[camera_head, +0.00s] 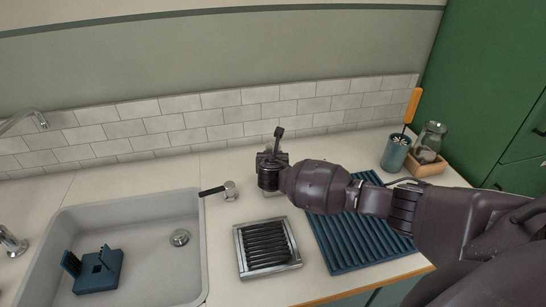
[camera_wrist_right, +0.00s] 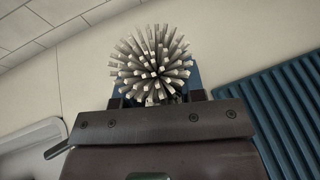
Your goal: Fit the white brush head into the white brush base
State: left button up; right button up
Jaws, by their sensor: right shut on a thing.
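The white brush head (camera_wrist_right: 152,62), a round burst of pale bristles, stands just beyond the jaws of my right gripper (camera_wrist_right: 157,98) in the right wrist view. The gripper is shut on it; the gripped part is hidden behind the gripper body. A blue piece (camera_wrist_right: 196,80) shows behind the bristles, and I cannot tell whether they touch. In the head view my right gripper (camera_head: 268,172) is over the counter near the back wall, and the brush head cannot be made out there. I cannot clearly identify the white brush base. My left gripper is not in view.
A grey sink (camera_head: 150,235) holds a blue block (camera_head: 98,271). A blue cup (camera_head: 394,156) and a glass jar (camera_head: 430,140) stand at right.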

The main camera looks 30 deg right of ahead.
jog(key=o, duration=1)
jog(key=p+v, duration=0.1)
jog(key=v, duration=1)
jog(key=shift+p, duration=0.3)
